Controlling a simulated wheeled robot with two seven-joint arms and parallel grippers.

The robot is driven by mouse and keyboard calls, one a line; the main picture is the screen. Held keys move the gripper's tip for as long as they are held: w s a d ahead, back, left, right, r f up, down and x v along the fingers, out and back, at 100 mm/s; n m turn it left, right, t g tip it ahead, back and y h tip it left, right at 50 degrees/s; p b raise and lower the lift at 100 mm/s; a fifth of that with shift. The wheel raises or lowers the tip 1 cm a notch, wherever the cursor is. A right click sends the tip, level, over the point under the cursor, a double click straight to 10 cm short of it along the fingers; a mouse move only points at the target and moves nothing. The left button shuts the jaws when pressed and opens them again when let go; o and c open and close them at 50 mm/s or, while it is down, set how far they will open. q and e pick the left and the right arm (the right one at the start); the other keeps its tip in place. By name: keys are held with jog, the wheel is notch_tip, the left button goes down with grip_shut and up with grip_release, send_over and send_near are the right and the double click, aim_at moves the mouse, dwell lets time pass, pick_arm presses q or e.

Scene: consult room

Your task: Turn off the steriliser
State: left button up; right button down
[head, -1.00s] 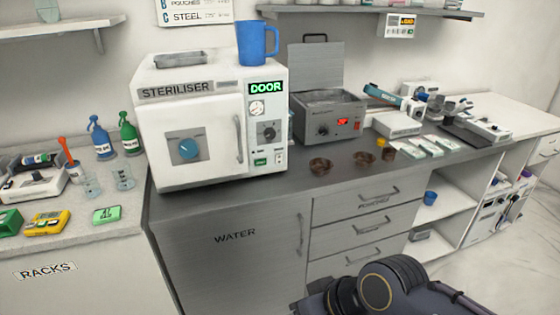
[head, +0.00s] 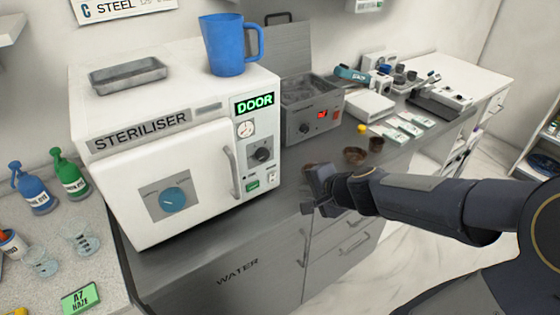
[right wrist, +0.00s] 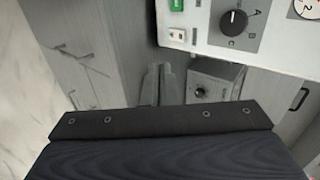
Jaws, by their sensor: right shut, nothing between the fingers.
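The white steriliser (head: 118,197) stands on the grey counter with its door closed against the body. Its green display (head: 254,103) is lit and reads DOOR. Below are a round gauge (head: 246,128), a black dial (head: 261,154), a green rocker switch (head: 252,186) and a small pale switch (head: 271,177). The right wrist view shows the black dial (right wrist: 233,22), part of the green switch (right wrist: 176,5) and the pale switch (right wrist: 177,37). My right gripper (head: 307,208) is shut and empty, right of the panel and apart from it. Its fingers (right wrist: 160,82) show in the wrist view. My left gripper is out of view.
A blue jug (head: 227,50) and a grey tray (head: 128,75) stand on the steriliser's top. A metal bath (head: 308,118) with a red light stands to its right. Brown bowls (head: 355,155) sit on the counter near my right arm. Bottles and beakers are at left.

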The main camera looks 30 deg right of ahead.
aim_at(274, 178)
jog(key=shift+w+d, duration=0.1)
jog(key=shift+d, duration=0.15)
jog(key=shift+f, duration=0.1)
jog(key=b+x, duration=0.5)
jog(key=x, duration=0.5)
jog(key=shift+w+f+b, duration=0.1)
jog(key=shift+f+b, duration=0.2)
jog(key=shift+b, duration=0.05)
jog(key=shift+w+a+r+p, duration=0.1)
jog(key=shift+w+r+p, duration=0.2)
jog(key=shift+w+p, duration=0.25)
jog(key=shift+w+a+r+p, duration=0.1)
jog(key=shift+w+r+p, duration=0.25)
jog(key=shift+w, duration=1)
